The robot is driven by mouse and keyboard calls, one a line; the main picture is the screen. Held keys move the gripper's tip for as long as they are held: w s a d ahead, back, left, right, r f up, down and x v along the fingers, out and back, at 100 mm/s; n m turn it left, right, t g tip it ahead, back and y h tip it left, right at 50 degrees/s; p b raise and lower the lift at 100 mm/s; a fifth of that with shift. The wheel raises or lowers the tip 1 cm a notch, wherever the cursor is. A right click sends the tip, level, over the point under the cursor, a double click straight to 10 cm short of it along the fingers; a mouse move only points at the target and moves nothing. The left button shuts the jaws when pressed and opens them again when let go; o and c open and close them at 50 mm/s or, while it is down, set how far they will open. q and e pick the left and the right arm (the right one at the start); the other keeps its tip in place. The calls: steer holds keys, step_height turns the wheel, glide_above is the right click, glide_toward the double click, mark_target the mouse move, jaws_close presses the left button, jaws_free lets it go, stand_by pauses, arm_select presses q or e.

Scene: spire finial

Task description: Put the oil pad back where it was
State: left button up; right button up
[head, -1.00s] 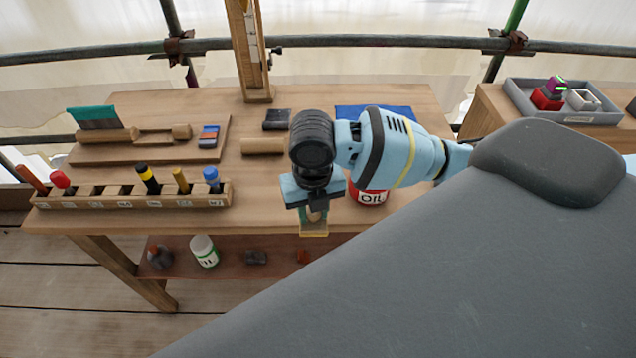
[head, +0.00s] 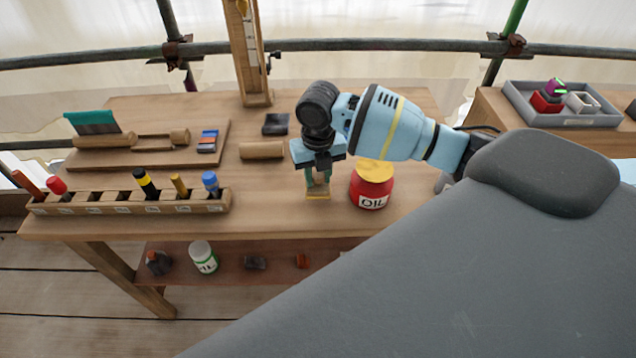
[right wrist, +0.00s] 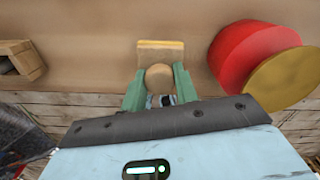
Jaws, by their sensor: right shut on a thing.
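My right gripper (head: 318,178) is shut on the oil pad (head: 318,196), a small wooden block with a yellowish edge. In the right wrist view the green fingers (right wrist: 160,88) close on its round wooden knob (right wrist: 159,76), and the flat pad (right wrist: 160,50) sticks out beyond them. The pad is over the front part of the workbench, just left of the red oil tin (head: 371,192); I cannot tell whether it touches the top. The tin has a yellow top and also shows in the right wrist view (right wrist: 240,52). My left gripper is not in view.
A slotted wooden rack (head: 110,203) with several tools stands at the bench's front left. Behind it lies a board (head: 215,135) with a brush. A wooden cylinder (head: 262,150) and a dark block (head: 276,124) lie behind the gripper. A grey tray (head: 590,119) is far right.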

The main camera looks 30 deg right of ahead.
mark_target(318, 184)
steer(key=shift+f, duration=1.5)
steer(key=shift+s+f, duration=0.1)
steer(key=shift+f, duration=0.1)
steer(key=o, duration=0.9)
steer(key=shift+o, duration=0.2)
steer(key=shift+r, duration=0.1)
step_height(318, 184, up, 12)
steer(key=shift+r+p, duration=0.15)
steer(key=shift+p, duration=0.15)
steer(key=shift+a, duration=0.1)
